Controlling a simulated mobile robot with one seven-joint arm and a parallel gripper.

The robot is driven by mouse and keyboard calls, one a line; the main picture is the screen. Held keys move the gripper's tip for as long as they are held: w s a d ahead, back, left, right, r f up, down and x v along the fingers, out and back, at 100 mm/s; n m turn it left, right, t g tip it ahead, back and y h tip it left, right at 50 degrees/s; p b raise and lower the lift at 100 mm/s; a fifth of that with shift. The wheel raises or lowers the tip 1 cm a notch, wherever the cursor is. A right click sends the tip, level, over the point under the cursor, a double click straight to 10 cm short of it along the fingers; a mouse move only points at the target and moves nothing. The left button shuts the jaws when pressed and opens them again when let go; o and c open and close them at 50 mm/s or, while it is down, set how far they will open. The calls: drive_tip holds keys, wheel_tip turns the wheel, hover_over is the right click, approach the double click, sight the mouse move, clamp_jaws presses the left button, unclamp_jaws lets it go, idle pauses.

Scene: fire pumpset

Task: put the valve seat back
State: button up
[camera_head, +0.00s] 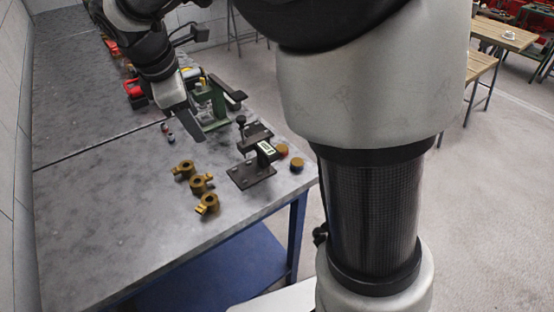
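Three brass valve-like parts stand in a slanted row on the grey bench: the far one (184,169), the middle one (198,185) and the near one (207,204). Two round brass pieces (297,163) (282,150) sit by the bench's right edge. I cannot tell which piece is the valve seat. My gripper (188,120) points down over the bench, beyond the row of brass parts and just left of the green stand (217,108). Its fingertips are too small and overlapped to show whether they are open or hold anything.
Small red and dark items (166,130) lie left of my gripper. A red object (132,88) is behind. The bench's (110,230) front left is clear. My arm hides much of the right side.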

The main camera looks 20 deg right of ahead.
drive_tip(key=s+d+r+m+t+y, duration=0.1)
drive_tip(key=s+d+m, duration=0.5)
drive_tip(key=s+m, duration=0.3)
drive_tip(key=s+d+r+m+t+y, duration=0.1)
drive_tip(key=s+d+m, duration=0.4)
drive_tip(key=s+m, duration=0.4)
drive_tip(key=s, duration=0.3)
drive_tip(key=shift+s+d+r, duration=0.25)
drive_tip(key=shift+d, duration=0.15)
